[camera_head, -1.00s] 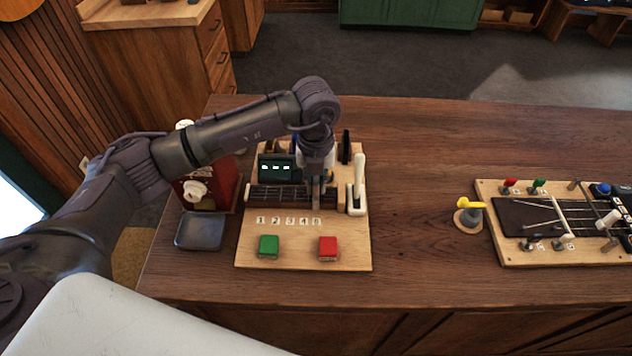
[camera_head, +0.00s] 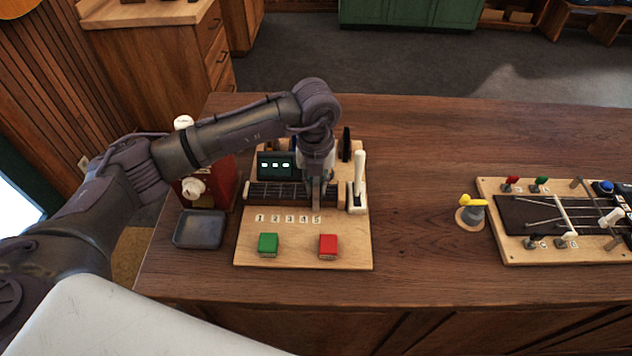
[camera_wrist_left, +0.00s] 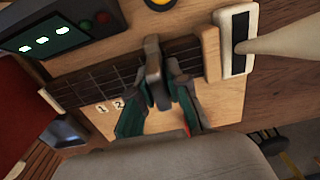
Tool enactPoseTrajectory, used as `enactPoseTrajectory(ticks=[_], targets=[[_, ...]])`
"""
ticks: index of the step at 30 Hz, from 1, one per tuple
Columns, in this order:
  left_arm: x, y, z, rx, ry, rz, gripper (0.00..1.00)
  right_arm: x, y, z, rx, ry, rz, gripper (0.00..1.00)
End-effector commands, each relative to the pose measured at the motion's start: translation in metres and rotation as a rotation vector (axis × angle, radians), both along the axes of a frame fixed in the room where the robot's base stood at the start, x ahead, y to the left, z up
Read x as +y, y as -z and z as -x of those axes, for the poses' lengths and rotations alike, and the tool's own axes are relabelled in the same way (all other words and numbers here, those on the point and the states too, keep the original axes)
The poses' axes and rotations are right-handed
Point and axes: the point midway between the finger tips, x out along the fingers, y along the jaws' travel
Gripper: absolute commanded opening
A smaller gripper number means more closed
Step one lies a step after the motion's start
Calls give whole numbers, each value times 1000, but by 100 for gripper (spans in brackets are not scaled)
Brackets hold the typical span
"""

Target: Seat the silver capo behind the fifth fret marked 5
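The fretboard (camera_head: 275,194) lies across the wooden board, with the number tiles 1 to 5 (camera_head: 288,219) in front of it. My left gripper (camera_head: 318,198) is over the fretboard's right part, by the tile marked 5. In the left wrist view its fingers (camera_wrist_left: 165,88) close around a grey metallic piece, which looks like the silver capo (camera_wrist_left: 153,62). The capo stands across the strings near the fretboard's right end. Whether it touches the strings or is fully down cannot be told. The gripper hides the 5 tile in the wrist view. My right gripper is not in view.
A white lever (camera_head: 359,180) stands close to the right of the gripper. A green button (camera_head: 268,244) and a red button (camera_head: 328,246) sit in front. A dark display (camera_head: 276,165) is behind. A grey tray (camera_head: 199,229) lies left. A second instrument board (camera_head: 520,250) is at right.

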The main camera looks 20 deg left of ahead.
Motion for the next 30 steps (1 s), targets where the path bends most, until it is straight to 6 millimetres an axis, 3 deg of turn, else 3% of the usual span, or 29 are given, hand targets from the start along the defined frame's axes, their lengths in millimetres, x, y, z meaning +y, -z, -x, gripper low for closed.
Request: enactPoseTrajectory(ticks=[13,30], targets=[[0,-4,0,0,0,0,25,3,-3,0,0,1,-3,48],[0,-50,0,-1,0,0,25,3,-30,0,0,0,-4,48]])
